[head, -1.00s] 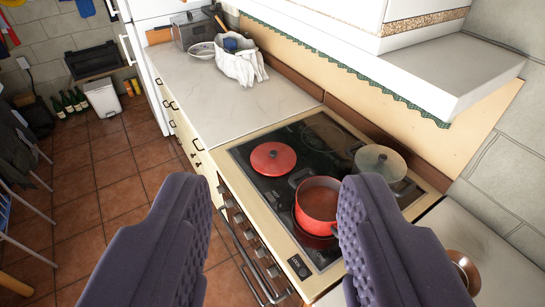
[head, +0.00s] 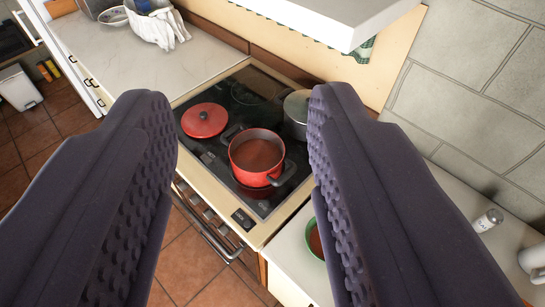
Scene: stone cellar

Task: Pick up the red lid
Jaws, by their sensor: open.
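The red lid (head: 204,120) lies flat on the black stovetop (head: 228,160), with a dark knob on its top. It is at the back left of the red pot (head: 257,158), apart from it. My gripper (head: 235,105) is open and empty, its two dark padded fingers spread wide at left and right. The lid shows between the fingers, nearer the left one in the picture. The fingers look well above the stove and touch nothing.
The red pot with dark handles holds something brown. A grey pot (head: 296,114) stands behind the right finger. A white hood (head: 340,15) overhangs the back. A counter (head: 150,55) with white cloth (head: 155,27) lies left. A green-rimmed bowl (head: 315,240) is at lower right.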

